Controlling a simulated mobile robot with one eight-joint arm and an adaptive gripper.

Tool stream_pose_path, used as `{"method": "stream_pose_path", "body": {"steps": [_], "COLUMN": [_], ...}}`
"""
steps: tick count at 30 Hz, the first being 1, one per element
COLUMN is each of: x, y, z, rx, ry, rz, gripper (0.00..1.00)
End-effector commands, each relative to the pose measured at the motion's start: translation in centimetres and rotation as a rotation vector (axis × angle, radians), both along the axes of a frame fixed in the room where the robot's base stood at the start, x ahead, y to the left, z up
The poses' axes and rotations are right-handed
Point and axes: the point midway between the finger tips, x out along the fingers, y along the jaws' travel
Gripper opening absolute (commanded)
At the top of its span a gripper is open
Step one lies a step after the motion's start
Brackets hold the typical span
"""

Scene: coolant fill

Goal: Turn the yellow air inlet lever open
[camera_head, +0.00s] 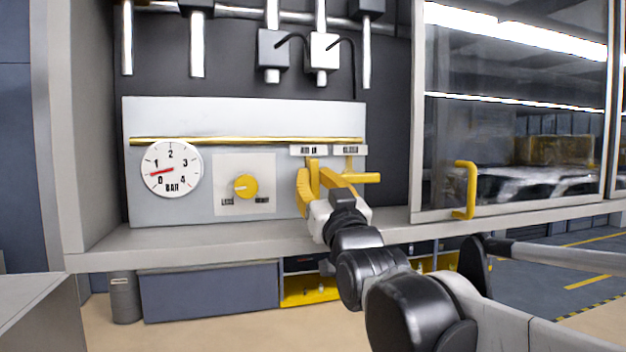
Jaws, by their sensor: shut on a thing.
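The yellow air inlet lever (366,178) is on the right end of the pale grey panel (225,117). Its visible bar points right, roughly level, below a small label that appears to read CLOSED (350,150). An AIR IN label (308,150) is to its left. My gripper (319,174) is at the panel below these labels and shut on the lever. Its yellow fingers are similar in colour to the lever, and they and my wrist hide part of it, so the exact grip point is unclear.
A BAR gauge (172,169) has its red needle between 0 and 1. A yellow knob (246,187) sits beside it. Pipes and valves (273,48) hang above. A glass door (515,130) with a yellow handle (470,190) is at right. A shelf ledge (180,241) runs below the panel.

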Motion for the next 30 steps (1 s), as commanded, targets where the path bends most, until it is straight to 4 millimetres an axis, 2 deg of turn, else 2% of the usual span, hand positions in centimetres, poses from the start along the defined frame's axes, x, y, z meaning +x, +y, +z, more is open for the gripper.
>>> {"method": "stream_pose_path", "body": {"steps": [19, 20, 21, 30], "x": [0.02, 0.02, 0.02, -0.04], "y": [-0.06, -0.06, -0.06, -0.07], "z": [0.12, 0.12, 0.11, 0.04], "rx": [0.047, 0.047, 0.047, 0.046], "ry": [0.011, 0.011, 0.011, 0.012], "rz": [-0.001, -0.001, -0.001, 0.000], "gripper": [0.00, 0.26, 0.38, 0.40]}}
